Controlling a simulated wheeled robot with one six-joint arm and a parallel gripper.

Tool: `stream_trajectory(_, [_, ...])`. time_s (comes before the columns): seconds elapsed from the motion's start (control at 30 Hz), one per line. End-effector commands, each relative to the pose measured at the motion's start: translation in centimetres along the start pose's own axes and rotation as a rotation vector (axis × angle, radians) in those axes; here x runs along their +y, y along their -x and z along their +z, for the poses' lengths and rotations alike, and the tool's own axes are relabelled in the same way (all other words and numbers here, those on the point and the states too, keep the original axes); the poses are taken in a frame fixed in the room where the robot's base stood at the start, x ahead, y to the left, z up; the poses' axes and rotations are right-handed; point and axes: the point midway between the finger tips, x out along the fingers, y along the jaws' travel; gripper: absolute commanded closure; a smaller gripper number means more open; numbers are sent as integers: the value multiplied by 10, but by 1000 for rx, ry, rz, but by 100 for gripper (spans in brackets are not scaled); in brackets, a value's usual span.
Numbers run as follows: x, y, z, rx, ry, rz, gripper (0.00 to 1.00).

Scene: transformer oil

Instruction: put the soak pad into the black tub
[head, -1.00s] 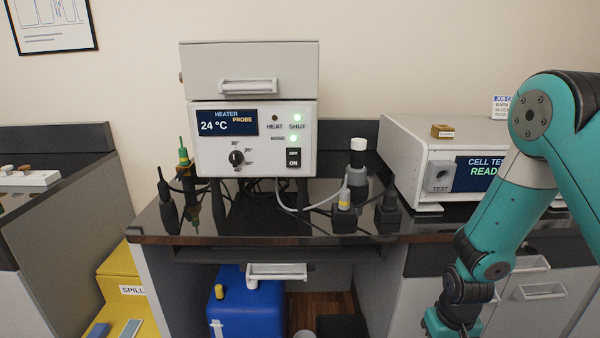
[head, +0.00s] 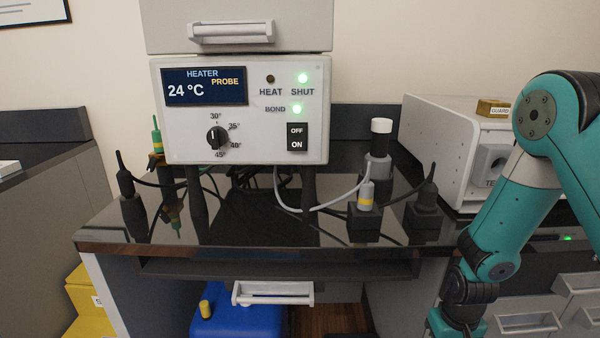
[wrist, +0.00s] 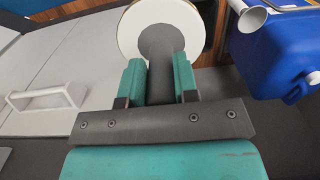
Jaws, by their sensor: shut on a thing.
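My gripper (wrist: 158,82) is shut on a grey stem that ends in a round white disc (wrist: 130,35). This looks like the soak pad, though I cannot be sure. The disc is held beyond the fingertips, over the floor by the drawer fronts. In the head view my fingers are below the bottom edge of the picture. I cannot clearly make out the black tub. A plain dark area (wrist: 285,140) lies at the lower right of the wrist view, and I cannot tell whether it is the tub.
A blue can (head: 240,322) stands under the bench (head: 110,225); it also shows in the wrist view (wrist: 285,55), close right of the disc, by a pale funnel (wrist: 250,18). A drawer handle (head: 272,293) juts out. A yellow spill bin (head: 85,310) stands lower left.

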Motion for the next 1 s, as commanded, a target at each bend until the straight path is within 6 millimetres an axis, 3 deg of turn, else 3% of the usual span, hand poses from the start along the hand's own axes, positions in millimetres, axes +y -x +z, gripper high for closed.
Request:
stream_trajectory(0.03, [0,-39,0,0,-1,0,98])
stream_trajectory(1.0, [-2,-380,0,0,3,0,98])
